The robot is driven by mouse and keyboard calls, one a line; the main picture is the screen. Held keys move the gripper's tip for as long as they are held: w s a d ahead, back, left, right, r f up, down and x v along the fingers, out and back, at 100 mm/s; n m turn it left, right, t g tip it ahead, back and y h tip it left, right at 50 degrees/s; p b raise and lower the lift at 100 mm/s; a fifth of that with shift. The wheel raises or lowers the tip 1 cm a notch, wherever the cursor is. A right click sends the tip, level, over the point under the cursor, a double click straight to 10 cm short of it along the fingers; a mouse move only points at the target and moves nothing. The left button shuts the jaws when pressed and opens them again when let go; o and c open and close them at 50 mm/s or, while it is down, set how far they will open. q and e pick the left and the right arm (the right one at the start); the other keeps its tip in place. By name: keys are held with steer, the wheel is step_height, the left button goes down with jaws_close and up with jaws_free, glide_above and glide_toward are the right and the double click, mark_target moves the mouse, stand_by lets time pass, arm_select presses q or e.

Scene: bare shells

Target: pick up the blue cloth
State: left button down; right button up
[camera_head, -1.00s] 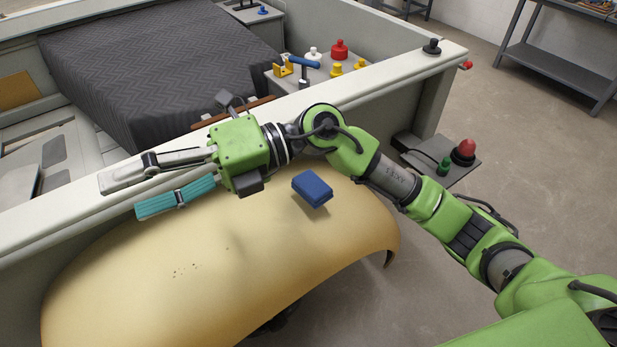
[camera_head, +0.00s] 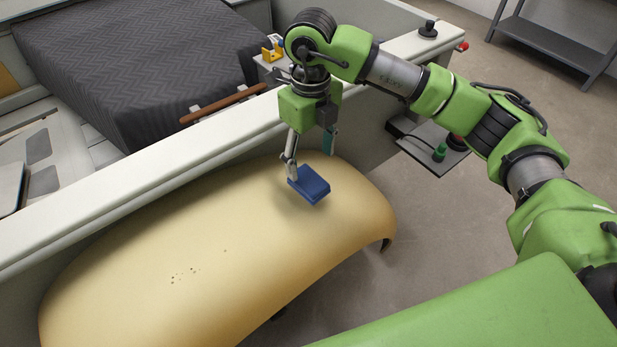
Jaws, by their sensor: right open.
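The blue cloth (camera_head: 312,186) is a small folded block. It lies on the curved yellow panel (camera_head: 200,270), near its upper right part. My right gripper (camera_head: 311,164) points down just above the cloth, with its jaws open. One grey finger reaches down to the cloth's left edge, and the teal-padded finger is on the right behind the cloth. I cannot tell whether the grey finger touches the cloth. My left gripper is out of view.
A pale wall rim (camera_head: 130,187) runs behind the panel. A dark quilted mat (camera_head: 140,60) lies beyond it. A grey shelf with a green knob (camera_head: 440,153) juts out at right. Yellow parts (camera_head: 272,50) sit behind my right arm.

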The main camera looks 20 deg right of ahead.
mark_target(309, 179)
step_height(309, 179, down, 2)
steer(key=shift+f+p, duration=0.25)
steer(key=shift+p, duration=0.05)
steer(key=shift+f+p, duration=0.25)
steer(key=shift+p, duration=0.05)
step_height(309, 179, down, 4)
steer(key=shift+w+a+f+p, duration=0.1)
steer(key=shift+a+p, duration=0.05)
steer(key=shift+p, duration=1.1)
steer(key=shift+f, duration=0.25)
steer(key=c, duration=1.1)
